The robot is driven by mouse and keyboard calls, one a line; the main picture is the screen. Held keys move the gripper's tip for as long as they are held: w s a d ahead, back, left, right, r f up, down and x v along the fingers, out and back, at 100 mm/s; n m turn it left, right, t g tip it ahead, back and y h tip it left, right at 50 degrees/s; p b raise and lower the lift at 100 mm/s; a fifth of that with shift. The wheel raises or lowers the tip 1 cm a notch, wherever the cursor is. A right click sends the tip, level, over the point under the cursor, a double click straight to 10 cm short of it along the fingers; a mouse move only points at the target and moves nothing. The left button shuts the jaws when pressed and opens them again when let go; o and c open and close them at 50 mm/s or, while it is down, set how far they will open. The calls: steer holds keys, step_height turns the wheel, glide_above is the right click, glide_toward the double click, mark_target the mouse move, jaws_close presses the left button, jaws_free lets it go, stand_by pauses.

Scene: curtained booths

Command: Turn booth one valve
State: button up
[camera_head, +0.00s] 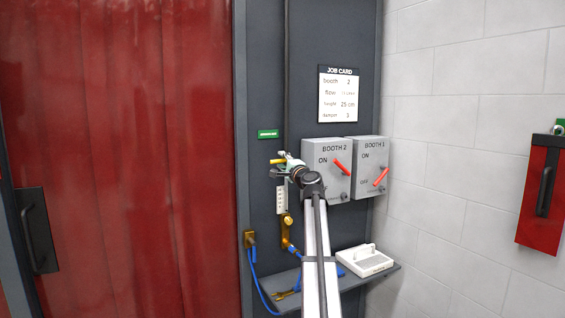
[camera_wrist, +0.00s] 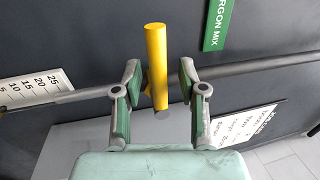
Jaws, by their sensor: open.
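The valve's yellow handle (camera_wrist: 156,65) stands between my open gripper's (camera_wrist: 160,84) two green-padded fingers in the wrist view. A gap shows on the right of the handle; I cannot tell whether the left finger touches it. The handle sits on a thin grey pipe (camera_wrist: 260,63). In the head view the yellow handle (camera_head: 277,161) shows just left of my gripper (camera_head: 285,166), by the dark panel. A green "ARGON MIX" label (camera_wrist: 217,22) is beside the pipe. My arm hides part of the valve in the head view.
Grey switch boxes marked Booth 2 (camera_head: 321,151) and Booth 1 (camera_head: 372,149), with red levers, are right of my gripper. A job card (camera_head: 338,94) reading booth 2, 25 cm hangs above. A shelf (camera_head: 385,273) holds a white device (camera_head: 364,262). A red curtain (camera_head: 120,150) fills the left.

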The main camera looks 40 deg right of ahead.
steer(key=v, duration=1.1)
steer(key=shift+s, duration=0.3)
steer(key=shift+a, duration=0.1)
